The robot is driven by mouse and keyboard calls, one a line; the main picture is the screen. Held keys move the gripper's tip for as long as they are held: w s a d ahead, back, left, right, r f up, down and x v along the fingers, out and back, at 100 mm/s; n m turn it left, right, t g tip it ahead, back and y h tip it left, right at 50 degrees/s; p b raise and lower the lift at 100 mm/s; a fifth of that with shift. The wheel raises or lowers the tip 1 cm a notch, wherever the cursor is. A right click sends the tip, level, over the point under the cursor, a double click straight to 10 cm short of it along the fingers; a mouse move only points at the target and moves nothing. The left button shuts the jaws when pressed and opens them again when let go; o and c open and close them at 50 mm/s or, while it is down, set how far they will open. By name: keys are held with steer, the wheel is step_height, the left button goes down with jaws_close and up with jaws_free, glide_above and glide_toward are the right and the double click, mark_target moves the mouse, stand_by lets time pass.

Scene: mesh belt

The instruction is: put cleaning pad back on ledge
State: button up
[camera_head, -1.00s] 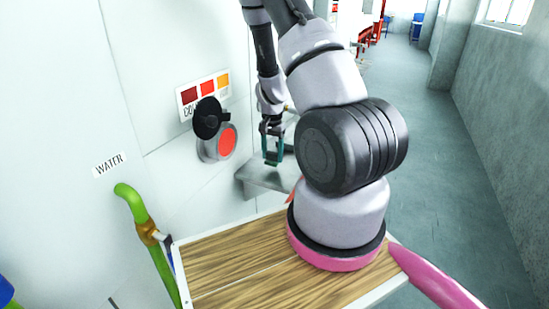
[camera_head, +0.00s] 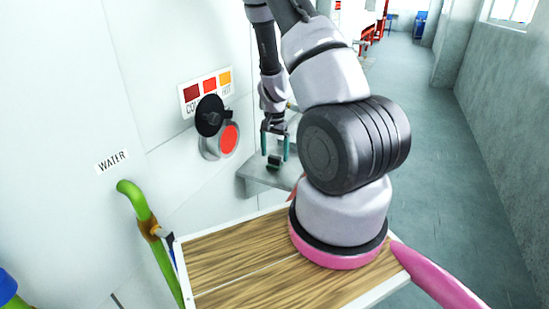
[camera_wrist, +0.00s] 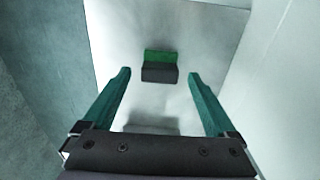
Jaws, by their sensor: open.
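The cleaning pad (camera_wrist: 160,67), a small block with a green part and a dark grey part, rests on the grey metal ledge (camera_wrist: 215,40) in the wrist view. It lies between and beyond my fingertips, apart from both. In the head view the pad (camera_head: 273,163) shows small and dark on the ledge (camera_head: 262,181) beside the white wall. My gripper (camera_head: 276,155) is over the ledge, pointing down, with its two teal fingers spread. The open fingers also show in the wrist view (camera_wrist: 159,73), with nothing held between them.
A round port with a red face (camera_head: 229,139) and black cap (camera_head: 209,116) is on the wall left of my gripper. A colour label (camera_head: 208,88) is above it. A green pipe (camera_head: 139,207) stands at lower left. The floor at right is clear.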

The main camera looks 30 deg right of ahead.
step_height(320, 180, up, 10)
step_height(320, 180, up, 10)
steer(key=n+t+y, duration=0.1)
steer(key=t, duration=0.1)
glide_above(274, 157)
steer(key=s+a, duration=0.1)
steer(key=a, duration=0.3)
steer(key=s+a+r+n+t+y, duration=0.1)
steer(key=s+a+r, duration=0.1)
steer(key=r, duration=0.3)
steer(key=s+a+r+n+t+y, duration=0.1)
steer(key=s+a+r, duration=0.15)
steer(key=r, duration=0.25)
steer(key=s+a+r+n+t+h, duration=0.1)
steer(key=s+a+r+n+t, duration=0.2)
steer(key=s+r, duration=0.9)
steer(key=shift+s+a, duration=0.5)
steer(key=shift+s, duration=0.5)
